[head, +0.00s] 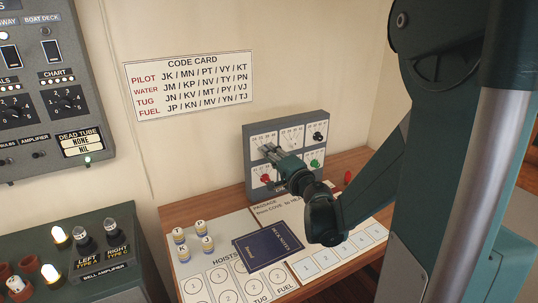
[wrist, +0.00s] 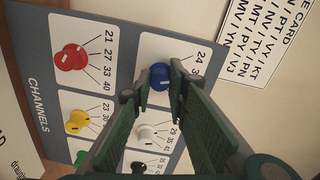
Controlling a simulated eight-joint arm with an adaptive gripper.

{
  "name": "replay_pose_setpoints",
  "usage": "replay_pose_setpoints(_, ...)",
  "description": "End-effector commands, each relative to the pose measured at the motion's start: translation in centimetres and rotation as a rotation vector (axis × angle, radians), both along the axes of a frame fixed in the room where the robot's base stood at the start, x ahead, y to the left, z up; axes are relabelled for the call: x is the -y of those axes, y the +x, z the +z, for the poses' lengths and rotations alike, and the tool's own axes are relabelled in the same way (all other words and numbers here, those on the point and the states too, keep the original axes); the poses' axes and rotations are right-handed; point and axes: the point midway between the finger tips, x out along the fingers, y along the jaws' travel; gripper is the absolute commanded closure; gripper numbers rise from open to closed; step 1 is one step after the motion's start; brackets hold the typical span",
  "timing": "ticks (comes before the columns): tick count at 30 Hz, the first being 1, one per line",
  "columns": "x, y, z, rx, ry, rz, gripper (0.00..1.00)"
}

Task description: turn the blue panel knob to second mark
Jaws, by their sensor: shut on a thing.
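The blue panel knob (wrist: 160,77) sits on the grey channels panel (wrist: 107,52), which stands upright on the wooden desk in the head view (head: 312,122). My gripper (wrist: 158,86) reaches in from the panel's front, one finger on either side of the blue knob, and is shut on it. A white pointer line shows on the knob's face. In the head view my gripper (head: 268,152) is at the panel's upper left, covering the blue knob.
Close by on the panel are a red knob (wrist: 71,57), a yellow knob (wrist: 78,121), a white knob (wrist: 148,132) and a black knob (wrist: 138,167). A green knob (head: 315,163) also shows. Below lie a dark blue book (head: 266,247) and several small labelled pegs (head: 182,253).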

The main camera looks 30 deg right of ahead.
Motion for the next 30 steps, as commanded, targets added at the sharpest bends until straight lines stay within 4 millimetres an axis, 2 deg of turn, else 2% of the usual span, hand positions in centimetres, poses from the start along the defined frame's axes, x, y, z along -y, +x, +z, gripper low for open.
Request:
replay_pose_setpoints(7,0.1,0.1,0.1,0.000,0.002,-0.001,0.96)
replay_pose_setpoints(8,0.1,0.1,0.1,0.000,0.002,-0.001,0.79)
replay_pose_setpoints(11,0.0,0.1,0.1,0.000,0.002,-0.001,0.68)
replay_pose_setpoints(23,0.0,-0.1,0.0,0.000,0.002,0.000,0.68)
replay_pose_setpoints(30,0.0,-1.5,0.1,0.000,0.002,0.000,0.68)
